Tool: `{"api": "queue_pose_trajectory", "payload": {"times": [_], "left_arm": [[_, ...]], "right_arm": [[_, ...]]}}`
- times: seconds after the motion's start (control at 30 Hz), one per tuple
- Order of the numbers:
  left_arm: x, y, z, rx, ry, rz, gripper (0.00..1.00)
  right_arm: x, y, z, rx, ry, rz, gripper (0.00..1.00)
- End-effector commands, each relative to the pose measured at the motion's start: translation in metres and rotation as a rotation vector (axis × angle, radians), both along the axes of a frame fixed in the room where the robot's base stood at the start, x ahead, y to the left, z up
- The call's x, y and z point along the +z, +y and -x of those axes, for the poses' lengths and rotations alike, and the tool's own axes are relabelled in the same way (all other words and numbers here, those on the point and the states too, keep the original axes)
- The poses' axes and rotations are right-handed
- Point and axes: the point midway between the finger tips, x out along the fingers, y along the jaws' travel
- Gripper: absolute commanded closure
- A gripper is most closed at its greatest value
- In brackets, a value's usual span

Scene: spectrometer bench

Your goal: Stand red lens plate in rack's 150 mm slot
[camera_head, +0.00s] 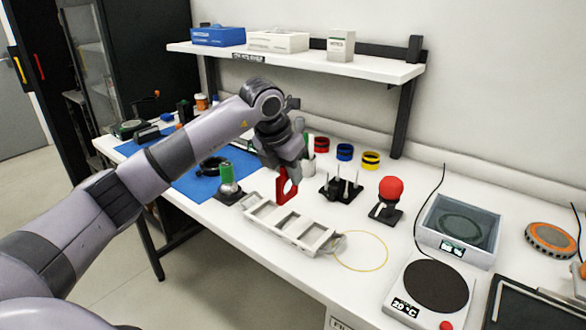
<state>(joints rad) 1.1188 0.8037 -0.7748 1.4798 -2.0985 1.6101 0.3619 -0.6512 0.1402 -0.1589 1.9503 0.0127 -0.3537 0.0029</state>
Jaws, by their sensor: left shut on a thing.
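The red lens plate (287,187) hangs upright below my left gripper (288,168), which is shut on it. The plate has an opening in its middle. It is close to the far edge of the white rack (296,228), towards the rack's left half. I cannot tell whether its lower edge touches the rack or the bench. The rack lies on the bench with several open bays, and its slot marks are too small to read. My right gripper is not in view.
A green-topped holder (227,178) stands left of the rack and a black pronged stand (342,187) behind it. A red ball on a stand (390,190) and a yellow loop (361,251) are to the right. A hotplate (435,286) is at front right. A shelf (300,61) overhangs the back.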

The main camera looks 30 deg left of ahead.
Motion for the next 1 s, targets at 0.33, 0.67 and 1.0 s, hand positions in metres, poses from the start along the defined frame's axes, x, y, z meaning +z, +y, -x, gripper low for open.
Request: {"api": "queue_pose_trajectory", "payload": {"times": [0.33,0.67,1.0], "left_arm": [[-0.003,0.000,0.000,0.000,-0.011,0.002,1.00],[-0.029,0.000,0.000,0.000,-0.010,0.001,1.00],[-0.063,0.000,0.000,0.000,-0.009,0.001,1.00]], "right_arm": [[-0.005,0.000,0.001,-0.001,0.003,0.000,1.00],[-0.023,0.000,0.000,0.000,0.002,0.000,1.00],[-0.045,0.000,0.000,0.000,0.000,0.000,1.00]]}}
